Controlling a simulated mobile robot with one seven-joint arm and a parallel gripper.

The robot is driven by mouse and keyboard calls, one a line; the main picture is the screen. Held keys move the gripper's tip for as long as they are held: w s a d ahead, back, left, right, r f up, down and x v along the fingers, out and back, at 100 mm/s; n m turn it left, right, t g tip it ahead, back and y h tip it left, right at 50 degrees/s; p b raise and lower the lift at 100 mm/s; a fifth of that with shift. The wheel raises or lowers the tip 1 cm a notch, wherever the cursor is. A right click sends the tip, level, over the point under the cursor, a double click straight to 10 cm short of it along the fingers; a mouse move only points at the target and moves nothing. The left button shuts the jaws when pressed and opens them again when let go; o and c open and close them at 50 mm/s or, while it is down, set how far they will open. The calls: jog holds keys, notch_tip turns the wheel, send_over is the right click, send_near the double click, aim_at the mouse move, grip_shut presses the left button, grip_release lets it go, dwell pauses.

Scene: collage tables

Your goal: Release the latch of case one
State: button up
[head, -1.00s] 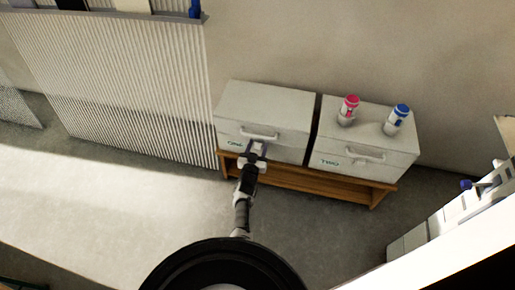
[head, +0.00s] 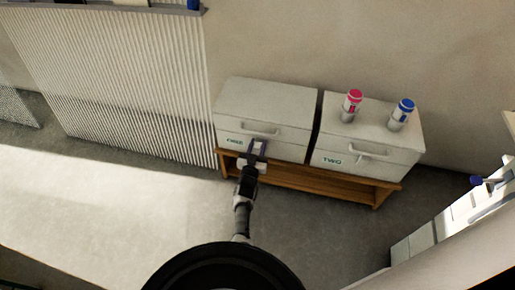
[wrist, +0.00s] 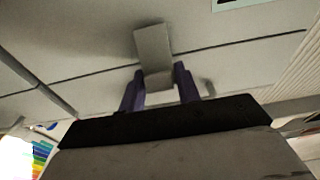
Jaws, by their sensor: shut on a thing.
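Case one (head: 262,104) is a pale grey box with a lid, a front handle (head: 260,131) and a "ONE" label, on the left of a low wooden bench. My gripper (head: 257,146) is at its front, just below the handle. In the wrist view, the grey latch (wrist: 152,42) hangs across the dark seam of the case. The purple fingers of my gripper (wrist: 159,84) are shut on the latch's lower end, one on each side. In the head view the gripper hides the latch.
Case two (head: 372,134) stands close to the right, with a red-capped bottle (head: 351,105) and a blue-capped bottle (head: 401,115) on top. The wooden bench (head: 290,180) carries both cases. A ribbed white panel (head: 120,85) stands left. The floor in front is clear.

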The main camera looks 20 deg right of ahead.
jog(key=o, duration=0.8)
jog(key=shift+r+p, duration=0.15)
jog(key=shift+p, duration=0.15)
